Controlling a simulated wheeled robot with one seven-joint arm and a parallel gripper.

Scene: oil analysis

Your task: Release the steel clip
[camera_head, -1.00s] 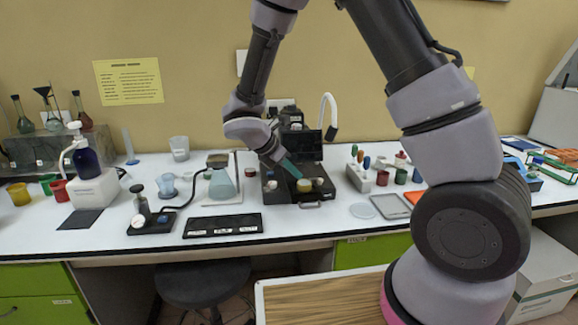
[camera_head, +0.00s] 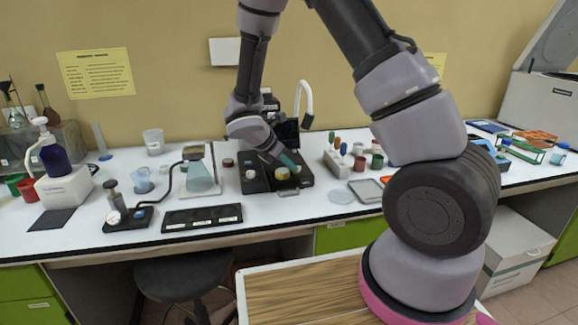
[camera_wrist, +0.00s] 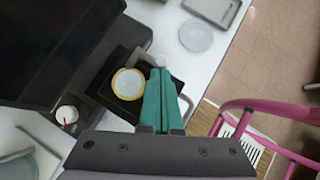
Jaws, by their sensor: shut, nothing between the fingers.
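My gripper (camera_head: 296,170) has teal fingers and reaches down over a black instrument (camera_head: 257,185) on the white bench. In the wrist view my gripper (camera_wrist: 160,72) is shut, its fingers together with nothing between them. A small pale round knob or cap (camera_wrist: 159,62) is right at the fingertips; I cannot tell whether they touch it. A yellow-rimmed round cup (camera_wrist: 128,84) sits just left of the fingers on the black instrument (camera_wrist: 95,85). I cannot make out the steel clip; it may be hidden or too small.
A conical flask (camera_head: 199,178) on a stand and a black tray (camera_head: 202,216) are to the left. A clear round dish (camera_head: 341,197) and a grey tray (camera_head: 366,190) lie to the right. A stool (camera_head: 182,277) stands under the bench.

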